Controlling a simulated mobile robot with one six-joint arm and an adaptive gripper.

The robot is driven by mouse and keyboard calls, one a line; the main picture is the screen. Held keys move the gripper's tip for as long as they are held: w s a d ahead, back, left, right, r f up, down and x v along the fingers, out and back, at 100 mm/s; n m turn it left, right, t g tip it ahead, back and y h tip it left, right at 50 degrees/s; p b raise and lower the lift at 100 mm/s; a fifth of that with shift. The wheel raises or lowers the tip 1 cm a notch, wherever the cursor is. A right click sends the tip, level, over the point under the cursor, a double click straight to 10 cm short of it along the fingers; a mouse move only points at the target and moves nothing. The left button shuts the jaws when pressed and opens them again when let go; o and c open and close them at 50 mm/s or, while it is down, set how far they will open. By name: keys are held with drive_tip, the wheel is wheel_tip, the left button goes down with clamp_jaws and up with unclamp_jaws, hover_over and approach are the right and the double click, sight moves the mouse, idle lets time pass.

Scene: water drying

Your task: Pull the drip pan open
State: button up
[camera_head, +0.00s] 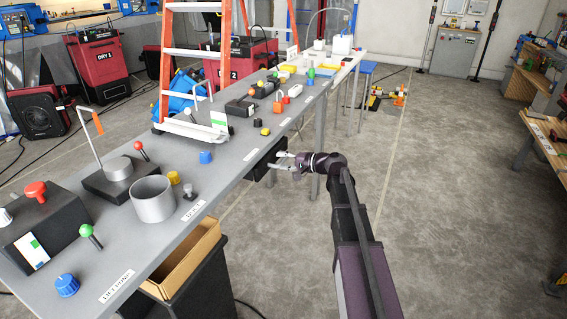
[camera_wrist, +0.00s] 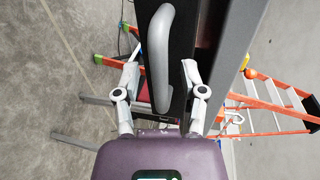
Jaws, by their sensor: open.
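The drip pan appears to be the black box (camera_head: 262,163) under the front edge of the bench. Its black front (camera_wrist: 181,35) fills the upper middle of the wrist view. A curved grey handle (camera_wrist: 157,50) stands out from that front. My gripper (camera_head: 284,160) is at the box front beside the bench edge. In the wrist view my gripper (camera_wrist: 160,75) is open, with one finger on each side of the handle's lower part. I see gaps between the fingers and the handle. The inside of the pan is hidden.
The grey bench (camera_head: 226,172) carries several knobs, a metal cup (camera_head: 153,200) and small boxes. A cardboard box (camera_head: 185,258) sits below its near end. An orange ladder (camera_head: 167,60) stands on the far side. The floor (camera_head: 455,190) right of the bench is largely clear.

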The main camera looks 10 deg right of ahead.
clamp_jaws()
drive_tip(key=shift+s+a, duration=0.1)
idle(0.4)
